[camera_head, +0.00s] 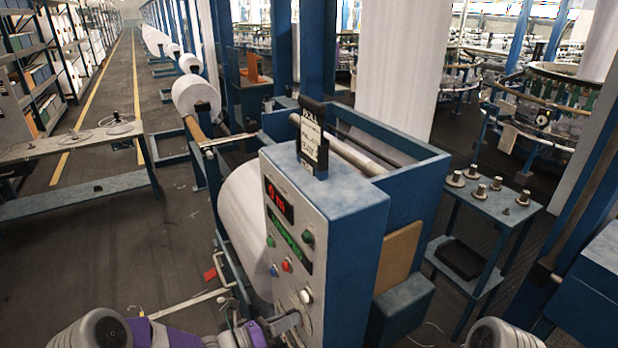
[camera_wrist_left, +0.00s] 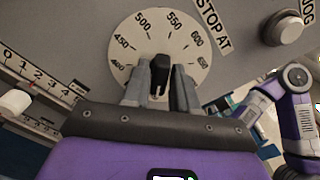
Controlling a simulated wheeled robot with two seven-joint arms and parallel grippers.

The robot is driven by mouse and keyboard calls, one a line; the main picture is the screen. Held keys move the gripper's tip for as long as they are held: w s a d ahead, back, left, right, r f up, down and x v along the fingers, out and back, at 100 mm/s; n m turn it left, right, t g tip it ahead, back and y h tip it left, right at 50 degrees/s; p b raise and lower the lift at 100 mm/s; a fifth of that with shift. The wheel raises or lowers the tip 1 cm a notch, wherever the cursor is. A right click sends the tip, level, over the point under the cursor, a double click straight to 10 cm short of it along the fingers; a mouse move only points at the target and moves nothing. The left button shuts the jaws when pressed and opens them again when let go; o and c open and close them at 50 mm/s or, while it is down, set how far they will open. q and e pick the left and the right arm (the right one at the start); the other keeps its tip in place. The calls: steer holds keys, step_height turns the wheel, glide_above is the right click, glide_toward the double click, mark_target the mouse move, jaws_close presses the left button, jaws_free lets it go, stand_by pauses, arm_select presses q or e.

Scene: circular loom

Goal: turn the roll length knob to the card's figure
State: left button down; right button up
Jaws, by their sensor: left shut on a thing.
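The roll length knob is a black pointer knob (camera_wrist_left: 160,70) on a round white dial (camera_wrist_left: 128,48), beside the label STOP AT, in the left wrist view. Its pointer stands nearly upright, between the 500 and 550 marks. My left gripper (camera_wrist_left: 160,92) is shut on the knob, one finger on each side. In the head view my left gripper (camera_head: 292,318) is at the lower front of the control panel (camera_head: 285,225). The card (camera_head: 311,140) stands in a black holder on top of the control box; its figure is too small to read surely. My right gripper is not in view.
The panel bears a red display (camera_head: 279,200), a green display (camera_head: 289,240) and several buttons. A grey JOG knob (camera_wrist_left: 283,27) is near the dial. A white roll (camera_head: 243,215) lies behind the panel. A small blue table (camera_head: 480,205) with metal parts stands at right.

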arm_select(q)
steer(key=c, duration=1.1)
jaws_free()
steer(key=shift+a, duration=0.1)
steer(key=shift+p+v, duration=1.25)
steer(key=shift+v, duration=2.2)
